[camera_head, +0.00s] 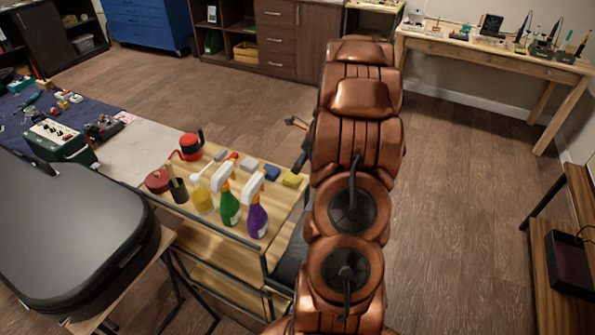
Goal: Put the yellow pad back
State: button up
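The yellow pad (293,180) lies on the wooden cart top (236,236), at the right end of a row of small pads near the cart's right edge. My copper arm fills the middle of the view, just right of the yellow pad. A dark part (297,122) juts out left of my arm, above and beyond the pad, and appears to belong to my gripper. The rest of the gripper is hidden behind the arm, so its fingers cannot be made out.
Spray bottles, one yellow (202,196), one green (229,205) and one purple (257,217), stand in front of the pads. A red container (191,146) stands at the back left. A black guitar case (75,235) lies at left. Floor is clear behind the cart.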

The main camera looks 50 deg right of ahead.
jog(key=shift+v, duration=1.6)
